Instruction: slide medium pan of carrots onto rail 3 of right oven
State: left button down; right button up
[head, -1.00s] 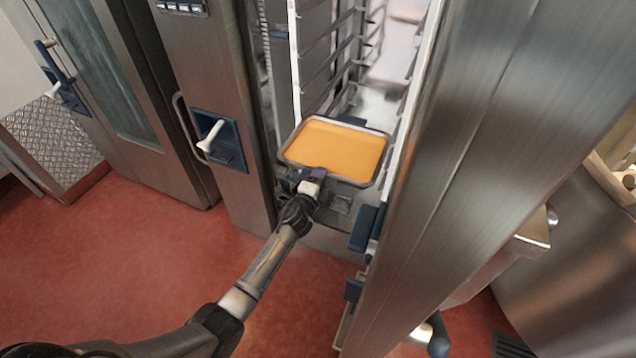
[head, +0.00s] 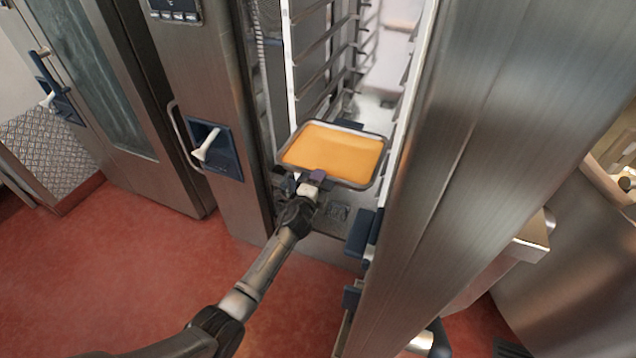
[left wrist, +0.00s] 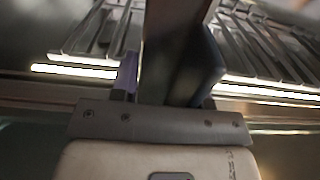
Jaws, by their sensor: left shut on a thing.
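The medium pan (head: 334,153) is a shallow metal tray with a flat orange filling, which I take for the carrots. In the head view it is level at the open front of the right oven (head: 330,60), low between the side racks. My left gripper (head: 314,181) is shut on the pan's near edge. In the left wrist view the fingers (left wrist: 170,85) are around a dark piece seen close up, with rack rails on both sides. I cannot tell which rail the pan's edges are level with, or whether they touch it. My right gripper is not in view.
The left rack (head: 312,55) has several rails. The open oven door (head: 470,130) stands close on the right. A second oven (head: 110,100) with a shut glass door stands at the left. The red floor (head: 130,270) in front is clear.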

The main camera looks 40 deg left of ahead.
aim_at(328, 167)
pick_arm(q)
jog(key=shift+r+b+x, duration=0.15)
jog(key=shift+b+x, duration=0.4)
jog(key=shift+x, duration=0.45)
jog(key=shift+r+b+x, duration=0.15)
jog(key=shift+b+x, duration=0.4)
jog(key=shift+x, duration=0.45)
jog(key=shift+w, duration=0.1)
jog(key=shift+w+a+f+b, duration=0.1)
jog(key=shift+w+a+b, duration=0.05)
jog(key=shift+w+b, duration=0.4)
jog(key=shift+b+x, duration=1)
jog(key=shift+x, duration=0.35)
